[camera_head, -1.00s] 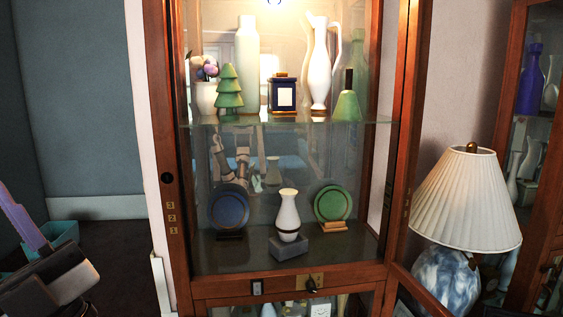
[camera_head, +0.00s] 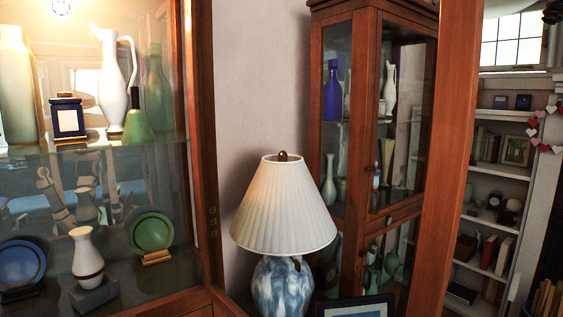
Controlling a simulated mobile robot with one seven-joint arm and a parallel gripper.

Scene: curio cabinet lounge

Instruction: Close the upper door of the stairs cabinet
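A tall wooden display cabinet (camera_head: 202,150) with glass shelves fills the left of the view. Its upper compartment is open to view, with vases and plates inside. A thick wooden upright (camera_head: 448,160) stands close on the right. It looks like the free edge of this cabinet's upper door, swung wide open toward me; its top and bottom run out of view. No label shows which cabinet is the stairs one. My gripper is not in view.
A lamp with a pleated shade (camera_head: 283,212) and blue-white base stands right of the cabinet. A second glass cabinet (camera_head: 368,110) with vases stands behind it, its doors apparently shut. A framed picture (camera_head: 355,308) is at the bottom. White bookshelves (camera_head: 497,170) are at the far right.

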